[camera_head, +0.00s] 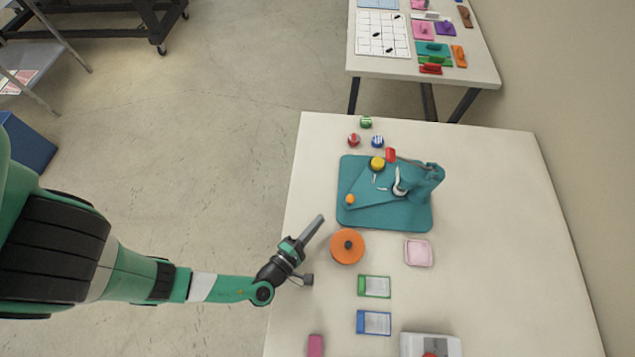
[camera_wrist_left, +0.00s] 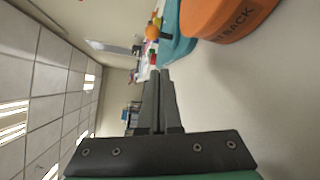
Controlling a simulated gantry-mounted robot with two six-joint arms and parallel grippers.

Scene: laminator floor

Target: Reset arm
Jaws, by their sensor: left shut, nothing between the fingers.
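My left gripper (camera_head: 313,229) is at the left edge of the white table in the head view, just left of an orange round object (camera_head: 347,246) with a dark knob. Its fingers are together and hold nothing; they also show shut in the left wrist view (camera_wrist_left: 158,78). The orange object fills the top right of the wrist view (camera_wrist_left: 228,18), with dark lettering ending in "ACK" on its side. The fingers are apart from it. My right gripper is in neither view.
A teal board (camera_head: 385,218) with a teal device (camera_head: 425,178) stands beyond the orange object. A pink tray (camera_head: 418,252), a green-edged card (camera_head: 374,286) and a blue-edged card (camera_head: 374,322) lie nearer. The table's right side (camera_head: 510,240) is clear.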

